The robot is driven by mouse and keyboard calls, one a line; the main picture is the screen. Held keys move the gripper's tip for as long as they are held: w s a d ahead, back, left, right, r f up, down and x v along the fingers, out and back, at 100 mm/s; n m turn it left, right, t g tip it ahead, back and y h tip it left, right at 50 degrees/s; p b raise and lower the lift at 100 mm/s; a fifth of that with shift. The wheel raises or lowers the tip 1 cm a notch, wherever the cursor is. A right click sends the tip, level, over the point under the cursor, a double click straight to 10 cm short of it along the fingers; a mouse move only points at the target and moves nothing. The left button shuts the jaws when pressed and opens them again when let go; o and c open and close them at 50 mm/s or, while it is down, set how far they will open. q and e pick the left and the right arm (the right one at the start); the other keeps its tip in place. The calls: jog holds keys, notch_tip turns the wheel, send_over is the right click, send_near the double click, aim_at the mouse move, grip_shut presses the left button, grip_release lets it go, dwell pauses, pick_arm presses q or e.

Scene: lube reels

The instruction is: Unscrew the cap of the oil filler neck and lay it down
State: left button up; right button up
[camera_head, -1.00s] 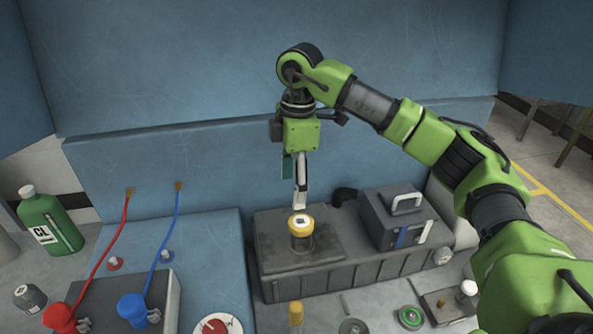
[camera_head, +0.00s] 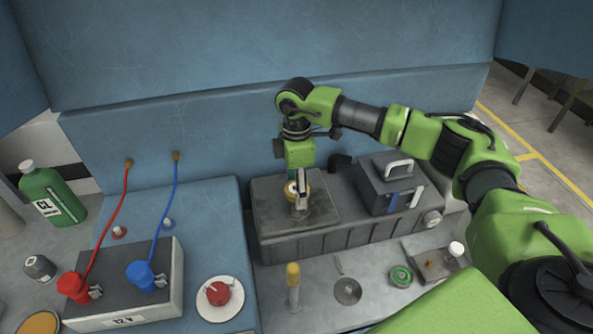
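The oil filler neck (camera_head: 301,212) stands on top of the dark grey ribbed engine block (camera_head: 330,240). Its yellow cap (camera_head: 291,188) is partly hidden behind my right gripper's fingers. My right gripper (camera_head: 299,194) points down from above, right at the cap. One light finger crosses in front of the cap; the far finger is hidden, so I cannot tell whether it grips the cap. My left gripper is not in view.
A grey box with a handle (camera_head: 390,190) stands on the block to the right. A battery with red and blue clamps (camera_head: 125,290) stands at left. In front are a yellow-topped bottle (camera_head: 293,285), a white plate with a red item (camera_head: 220,297), a round dish (camera_head: 347,291) and a green reel (camera_head: 401,275). A green oil bottle (camera_head: 50,197) stands far left.

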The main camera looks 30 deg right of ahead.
jog(key=shift+f, duration=0.35)
jog(key=c, duration=1.2)
jog(key=n+b, duration=0.1)
jog(key=n, duration=0.1)
jog(key=shift+f+n, duration=0.1)
jog(key=shift+n, duration=0.3)
jog(key=n, duration=0.2)
jog(key=shift+s+n, duration=0.1)
jog(key=shift+n, duration=0.2)
jog(key=n+b, duration=0.1)
jog(key=n, duration=0.1)
jog(key=shift+n, duration=0.3)
jog(key=shift+n+b, duration=0.35)
jog(key=shift+n, duration=0.85)
